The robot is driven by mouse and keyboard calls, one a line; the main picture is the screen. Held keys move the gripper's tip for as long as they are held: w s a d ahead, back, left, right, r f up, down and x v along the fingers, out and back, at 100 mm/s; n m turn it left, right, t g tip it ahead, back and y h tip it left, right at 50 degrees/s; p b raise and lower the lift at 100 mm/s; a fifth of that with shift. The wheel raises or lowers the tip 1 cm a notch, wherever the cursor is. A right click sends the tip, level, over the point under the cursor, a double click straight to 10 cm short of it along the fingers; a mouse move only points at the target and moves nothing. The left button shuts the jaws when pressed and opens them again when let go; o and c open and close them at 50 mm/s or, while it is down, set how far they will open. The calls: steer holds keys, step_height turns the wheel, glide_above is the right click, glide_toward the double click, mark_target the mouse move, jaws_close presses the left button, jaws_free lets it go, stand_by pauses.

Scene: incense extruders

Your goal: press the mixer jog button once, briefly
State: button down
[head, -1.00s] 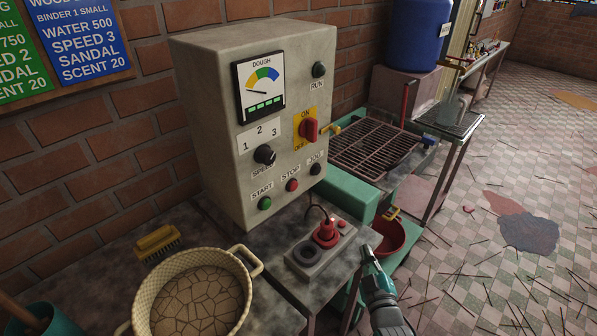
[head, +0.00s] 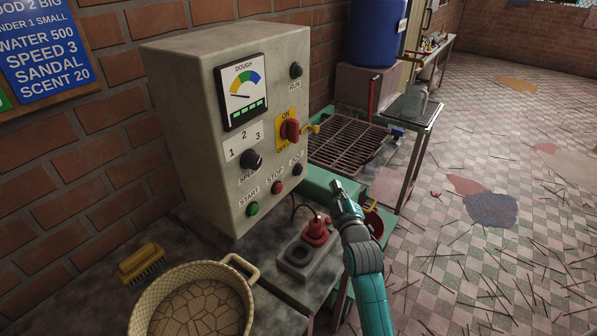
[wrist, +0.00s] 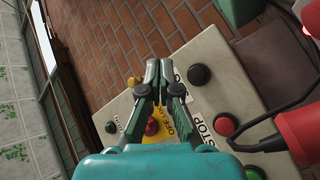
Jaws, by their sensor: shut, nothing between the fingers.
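The grey control box (head: 215,120) stands on the bench. Its black jog button (head: 297,169) sits at the lower right of the front, under the JOG label and right of the red stop button (head: 277,187). In the wrist view the jog button (wrist: 199,75) is right of my fingertips, unobstructed. My gripper (head: 336,185) is shut and empty, in front of the box and to the right of the button, apart from it in the head view. In the wrist view the fingers (wrist: 159,68) lie together and partly cover the yellow ON/OFF plate.
The green start button (head: 253,208), speed knob (head: 251,160) and red switch (head: 290,131) share the panel. A red plug (head: 316,231) with a cable stands in a socket block below. A woven basket (head: 245,268) and a brush (head: 141,263) are at the lower left.

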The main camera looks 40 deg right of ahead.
steer(key=w+a, duration=0.3)
steer(key=w, duration=0.5)
steer(key=shift+w, duration=0.15)
steer(key=shift+w, duration=0.15)
stand_by(1.5)
steer(key=shift+w+a, duration=0.15)
steer(key=shift+w, duration=0.05)
steer(key=shift+w+a, duration=0.2)
steer(key=shift+w, duration=0.3)
stand_by(0.9)
steer(key=shift+s+d, duration=0.1)
steer(key=shift+s, duration=0.05)
stand_by(1.4)
steer(key=shift+s+d, duration=0.25)
steer(key=shift+s, duration=0.5)
steer(key=shift+s+d, duration=0.3)
steer(key=shift+s, duration=0.5)
steer(key=shift+s+d, duration=0.25)
steer(key=shift+s, duration=0.5)
steer(key=shift+s+d, duration=0.3)
steer(key=shift+s, duration=0.5)
